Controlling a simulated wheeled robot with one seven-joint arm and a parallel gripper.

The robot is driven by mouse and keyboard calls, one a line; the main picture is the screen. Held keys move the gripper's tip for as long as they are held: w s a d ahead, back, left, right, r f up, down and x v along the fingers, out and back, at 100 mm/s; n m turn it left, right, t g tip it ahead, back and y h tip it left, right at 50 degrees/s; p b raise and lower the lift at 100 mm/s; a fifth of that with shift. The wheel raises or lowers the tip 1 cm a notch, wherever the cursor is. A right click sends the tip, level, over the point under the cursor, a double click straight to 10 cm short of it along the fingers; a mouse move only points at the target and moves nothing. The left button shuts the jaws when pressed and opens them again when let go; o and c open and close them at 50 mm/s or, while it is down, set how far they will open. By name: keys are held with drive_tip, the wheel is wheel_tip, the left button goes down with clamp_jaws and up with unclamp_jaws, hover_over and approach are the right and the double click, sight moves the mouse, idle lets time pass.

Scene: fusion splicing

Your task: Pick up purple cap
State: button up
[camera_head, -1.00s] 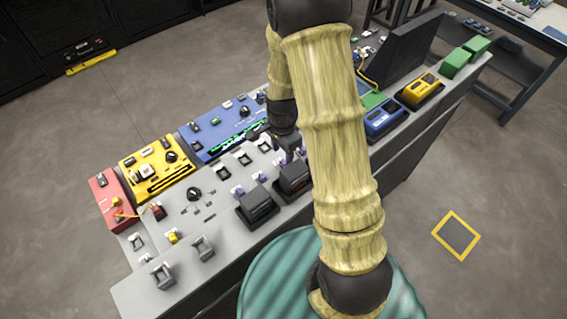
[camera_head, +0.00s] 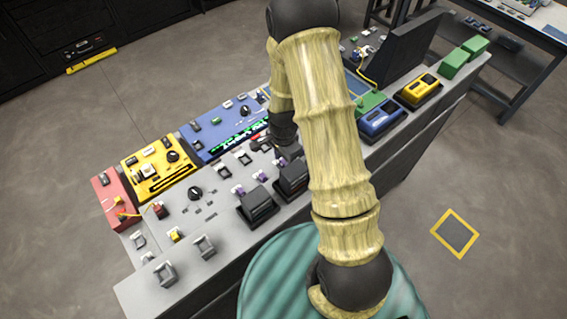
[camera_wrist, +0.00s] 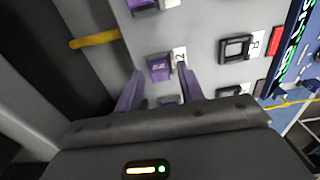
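In the wrist view one purple cap (camera_wrist: 159,72) lies just between my fingertips, next to a white numbered label. My gripper (camera_wrist: 160,76) is open, one finger on each side. I cannot tell whether the fingers touch a cap. In the head view my arm hides the fingertips.
Black blocks (camera_head: 258,207) stand in front of the caps. Square black frames (camera_wrist: 236,48) and a red part (camera_wrist: 276,41) lie to the right in the wrist view. A blue panel (camera_head: 222,130) and a yellow panel (camera_head: 158,166) are behind; a yellow rod (camera_wrist: 95,40) is at left.

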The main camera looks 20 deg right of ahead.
sight(283, 161)
clamp_jaws()
drive_tip(key=shift+r, duration=0.1)
wheel_tip(283, 161, up, 10)
drive_tip(key=b, duration=0.1)
drive_tip(key=shift+b, duration=0.35)
idle(0.4)
drive_tip(key=shift+c, duration=1.8)
unclamp_jaws()
clamp_jaws()
drive_tip(key=w+a+f+p, duration=0.2)
drive_tip(key=w+a, duration=0.1)
drive_tip(key=w, duration=0.6)
drive_tip(key=shift+a+f, duration=0.35)
drive_tip(key=shift+a, duration=0.05)
